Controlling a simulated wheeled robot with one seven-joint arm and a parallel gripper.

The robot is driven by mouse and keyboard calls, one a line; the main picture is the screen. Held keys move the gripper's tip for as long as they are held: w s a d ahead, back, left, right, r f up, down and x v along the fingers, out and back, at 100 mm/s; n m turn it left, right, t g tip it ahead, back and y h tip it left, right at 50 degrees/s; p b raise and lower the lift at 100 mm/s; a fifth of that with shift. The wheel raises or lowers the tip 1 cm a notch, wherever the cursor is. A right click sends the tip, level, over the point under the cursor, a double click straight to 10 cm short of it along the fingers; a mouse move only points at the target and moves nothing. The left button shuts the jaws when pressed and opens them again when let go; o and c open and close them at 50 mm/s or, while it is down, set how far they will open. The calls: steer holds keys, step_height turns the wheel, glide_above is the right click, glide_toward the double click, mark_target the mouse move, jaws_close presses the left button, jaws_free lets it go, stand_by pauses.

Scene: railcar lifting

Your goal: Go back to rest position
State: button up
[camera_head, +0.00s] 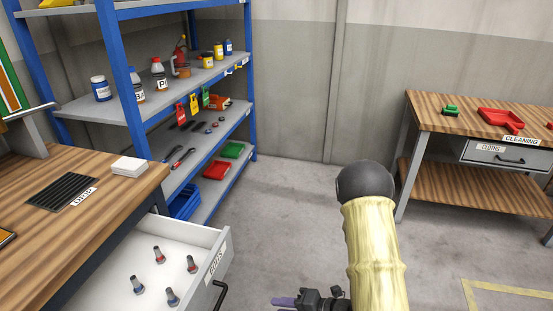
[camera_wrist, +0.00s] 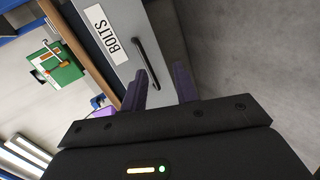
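My gripper (camera_head: 283,302) is at the bottom edge of the head view, to the right of the open drawer. In the wrist view my gripper (camera_wrist: 160,84) has its two purple fingers apart, with nothing held between them. The drawer (camera_head: 205,250) is labelled BOLTS and stands pulled out from the wooden workbench (camera_head: 100,205). Its dark handle (camera_head: 220,295) is left of my fingers in the head view, with a gap between. In the wrist view the handle (camera_wrist: 145,62) appears just beyond the fingertips. Several bolts (camera_head: 160,255) with red or blue collars stand inside the drawer.
A blue-framed shelf (camera_head: 250,80) with bottles, padlocks and bins is at the back left. A wooden cleaning table (camera_head: 450,117) with a red dustpan (camera_head: 500,120) is at the right. The grey floor between them is clear. A yellow floor line (camera_head: 500,288) shows at lower right.

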steer(key=w+d+r+m+t+h, duration=0.1)
steer(key=w+d+r+m+h, duration=0.2)
steer(key=d+m+h, duration=0.4)
steer(key=w+d+r+m+t+h, duration=0.1)
steer(key=w+d+r+m+h, duration=0.3)
steer(key=m, duration=0.5)
steer(key=s+d+r+m+g+h, duration=0.15)
steer(key=s+r+m+g, duration=0.25)
steer(key=s+r+m, duration=0.65)
step_height(320, 180, up, 17)
steer(key=m+p, duration=0.4)
steer(key=p, duration=1.7)
steer(key=shift+s+d+r, duration=0.15)
steer(key=shift+s+d, duration=0.1)
steer(key=shift+d, duration=0.1)
steer(key=shift+a, duration=0.1)
